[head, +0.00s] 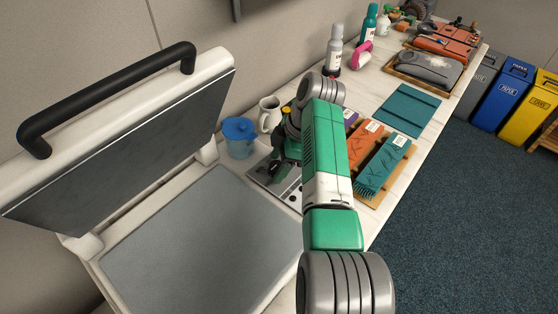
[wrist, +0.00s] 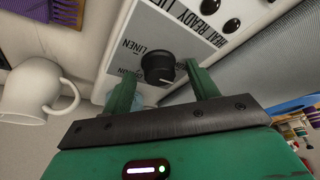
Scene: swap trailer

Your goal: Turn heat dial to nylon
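The heat dial (wrist: 157,67) is a black round knob on a pale control panel (wrist: 185,22) in the wrist view. A white pointer mark shows at its lower right edge. The label LINEN is printed beside it, and another label at its lower left is partly hidden by a finger. My gripper (wrist: 158,70) is open, one green finger on each side of the dial, with small gaps visible. I cannot tell whether the fingertips reach past its face. In the head view my gripper (head: 281,165) is low over the panel (head: 291,193) and hides the dial.
The open heat press (head: 190,250) fills the left, its lid (head: 130,135) raised. Orange (head: 365,145) and teal (head: 385,165) pieces lie to the right.

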